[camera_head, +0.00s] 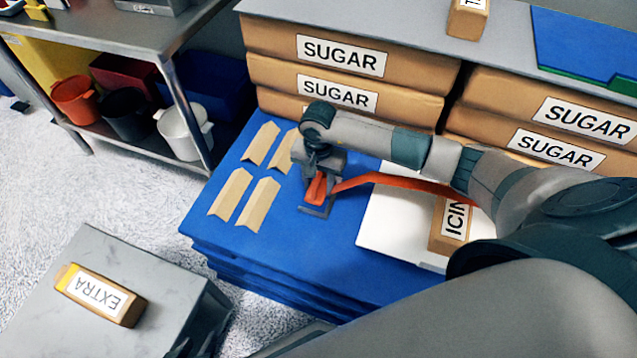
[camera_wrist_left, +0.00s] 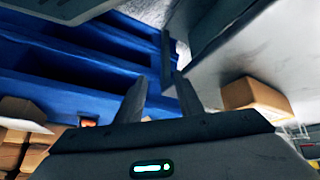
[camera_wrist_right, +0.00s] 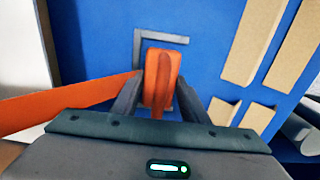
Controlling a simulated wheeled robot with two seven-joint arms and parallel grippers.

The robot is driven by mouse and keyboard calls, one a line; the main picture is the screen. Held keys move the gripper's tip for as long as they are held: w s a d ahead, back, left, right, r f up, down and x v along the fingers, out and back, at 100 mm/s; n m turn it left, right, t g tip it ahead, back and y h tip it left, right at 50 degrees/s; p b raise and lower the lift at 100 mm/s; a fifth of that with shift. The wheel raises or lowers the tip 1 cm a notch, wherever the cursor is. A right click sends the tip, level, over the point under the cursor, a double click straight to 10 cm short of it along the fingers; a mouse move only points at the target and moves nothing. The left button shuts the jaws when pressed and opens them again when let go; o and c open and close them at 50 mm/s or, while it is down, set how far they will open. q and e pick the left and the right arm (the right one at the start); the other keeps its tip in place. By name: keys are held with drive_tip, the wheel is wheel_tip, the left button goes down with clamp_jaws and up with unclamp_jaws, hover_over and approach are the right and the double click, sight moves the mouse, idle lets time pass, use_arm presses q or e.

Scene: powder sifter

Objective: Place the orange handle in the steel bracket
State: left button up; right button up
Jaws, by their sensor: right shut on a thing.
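The orange handle (camera_head: 316,188) is between the fingers of my right gripper (camera_head: 320,182). In the right wrist view the handle (camera_wrist_right: 163,75) stands between both fingertips of my right gripper (camera_wrist_right: 158,95). The grey steel bracket (camera_head: 314,211) lies on the blue surface beneath. In the right wrist view the handle overlaps the angular frame of the bracket (camera_wrist_right: 162,38) and hides part of it. I cannot tell whether the handle touches it. My left gripper (camera_wrist_left: 160,85) has its fingers apart with nothing between them.
A long orange strip (camera_head: 410,181) runs right from beside the handle, over a white board (camera_head: 380,228). Several tan angled pieces (camera_head: 262,143) lie left on the blue stack (camera_head: 300,252). Sugar boxes (camera_head: 340,57) stand behind. An EXTRA box (camera_head: 102,295) sits on a grey block.

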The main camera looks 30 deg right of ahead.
sight(318, 177)
use_arm(q)
drive_tip(key=shift+d, duration=0.4)
use_arm(e)
drive_tip(key=shift+f, duration=0.35)
drive_tip(key=shift+b, duration=0.3)
use_arm(q)
drive_tip(key=shift+w+d+r+t, duration=0.1)
drive_tip(key=shift+w+r+t, duration=0.15)
drive_tip(key=shift+t, duration=0.05)
use_arm(e)
drive_tip(key=o, duration=1.3)
drive_tip(key=shift+c, duration=0.2)
drive_tip(key=shift+r+p, duration=0.4)
drive_tip(key=shift+p, duration=0.05)
drive_tip(key=shift+r+p, duration=0.35)
wheel_tip(318, 177, up, 10)
drive_tip(key=shift+f, duration=0.1)
drive_tip(key=shift+r, duration=0.9)
use_arm(q)
drive_tip(key=shift+s+a+f+g, duration=0.2)
drive_tip(key=shift+s+a+g, duration=0.1)
drive_tip(key=shift+a, duration=0.25)
drive_tip(key=shift+s+a+f+g, duration=0.15)
drive_tip(key=shift+s+a+g, duration=0.15)
drive_tip(key=shift+a, duration=0.25)
